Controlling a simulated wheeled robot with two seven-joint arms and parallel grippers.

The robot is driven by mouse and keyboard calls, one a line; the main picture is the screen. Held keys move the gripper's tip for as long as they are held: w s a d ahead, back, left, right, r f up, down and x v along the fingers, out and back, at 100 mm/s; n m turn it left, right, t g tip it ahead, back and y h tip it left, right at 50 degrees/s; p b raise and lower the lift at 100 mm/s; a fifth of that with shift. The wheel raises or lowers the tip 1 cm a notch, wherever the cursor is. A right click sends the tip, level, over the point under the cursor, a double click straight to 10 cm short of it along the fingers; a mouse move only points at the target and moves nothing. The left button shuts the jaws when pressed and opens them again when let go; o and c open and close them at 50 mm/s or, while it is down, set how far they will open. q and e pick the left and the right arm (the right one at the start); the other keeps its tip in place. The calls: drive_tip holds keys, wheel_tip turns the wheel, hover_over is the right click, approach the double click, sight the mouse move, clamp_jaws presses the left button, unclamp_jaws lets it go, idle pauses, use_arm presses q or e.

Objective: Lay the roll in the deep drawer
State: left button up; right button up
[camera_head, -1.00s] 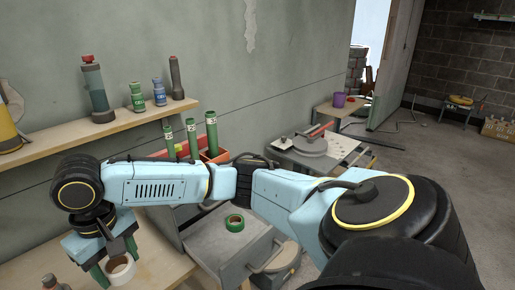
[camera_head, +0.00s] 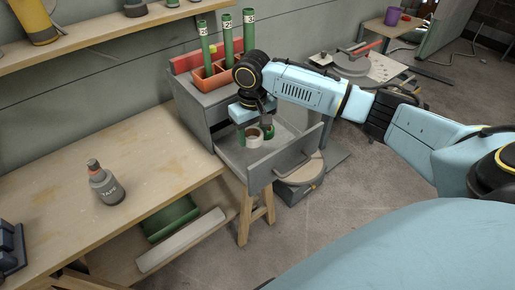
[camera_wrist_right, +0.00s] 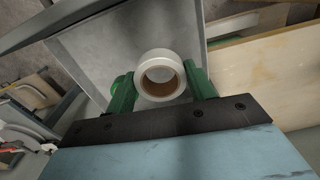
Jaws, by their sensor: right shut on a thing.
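A white tape roll with a brown core (camera_head: 252,141) is between the green fingers of my right gripper (camera_head: 257,133), which is shut on it. The roll (camera_wrist_right: 148,60) and gripper (camera_wrist_right: 163,86) also show in the right wrist view. The gripper points down inside the outline of the open grey drawer (camera_head: 288,158), which is pulled out of a grey cabinet (camera_head: 203,112). I cannot tell whether the roll touches the drawer floor. A green patch beside the left finger in the wrist view may be another roll, mostly hidden. My left gripper is out of view.
An orange holder (camera_head: 208,77) with green tubes stands on the cabinet. A wooden bench (camera_head: 75,200) with a dark bottle (camera_head: 104,187) is to the left.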

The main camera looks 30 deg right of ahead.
sight(253, 159)
wheel_tip(253, 159, down, 3)
drive_tip(key=shift+r, duration=0.2)
wheel_tip(253, 159, down, 5)
drive_tip(key=shift+r+b, duration=0.15)
drive_tip(key=shift+b, duration=0.5)
drive_tip(key=shift+f, duration=0.2)
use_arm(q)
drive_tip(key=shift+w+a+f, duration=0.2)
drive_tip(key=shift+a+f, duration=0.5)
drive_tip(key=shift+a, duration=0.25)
use_arm(e)
drive_tip(key=o, duration=0.9)
drive_tip(key=shift+f, duration=0.1)
drive_tip(key=shift+c, duration=0.2)
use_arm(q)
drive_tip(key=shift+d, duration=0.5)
